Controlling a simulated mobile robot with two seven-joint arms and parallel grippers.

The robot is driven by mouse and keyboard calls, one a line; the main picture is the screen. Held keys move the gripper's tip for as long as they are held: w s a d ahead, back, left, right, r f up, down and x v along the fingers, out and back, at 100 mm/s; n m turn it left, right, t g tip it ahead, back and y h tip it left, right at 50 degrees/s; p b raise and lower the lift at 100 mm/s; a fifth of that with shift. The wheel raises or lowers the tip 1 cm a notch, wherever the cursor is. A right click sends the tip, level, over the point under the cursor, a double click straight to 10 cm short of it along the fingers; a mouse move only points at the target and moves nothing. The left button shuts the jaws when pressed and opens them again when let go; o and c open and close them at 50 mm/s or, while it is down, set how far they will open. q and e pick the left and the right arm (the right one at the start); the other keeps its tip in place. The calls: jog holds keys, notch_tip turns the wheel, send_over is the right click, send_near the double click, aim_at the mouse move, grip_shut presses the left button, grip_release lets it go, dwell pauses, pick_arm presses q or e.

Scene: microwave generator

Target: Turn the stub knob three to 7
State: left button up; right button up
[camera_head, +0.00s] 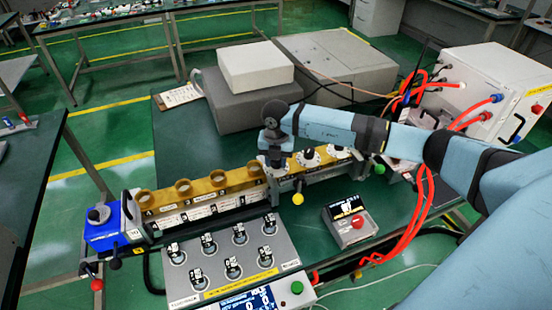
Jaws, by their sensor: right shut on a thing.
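A row of stub knobs with white dials runs along the right part of the gold-coloured waveguide bench. Two dials show clear of my arm, a nearer stub knob (309,157) and another stub knob (337,151) to its right, partly under my arm. My right gripper (276,162) points down at the left end of this row and is shut on a stub knob, which it mostly hides. The number this knob points to cannot be read. My left gripper is not in view.
A control panel (292,267) with several small knobs stands in front of the bench. A small display box with a red button (358,221) is to its right. Grey boxes (335,62) stand behind. Red cables (424,210) hang at the right.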

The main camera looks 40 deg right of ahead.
jog(key=shift+d+m+p, duration=0.1)
jog(key=shift+m+p, duration=0.2)
jog(key=shift+m, duration=1.3)
jog(key=o, duration=0.7)
jog(key=shift+c, duration=0.2)
notch_tip(320, 180, up, 14)
jog(key=b, duration=0.1)
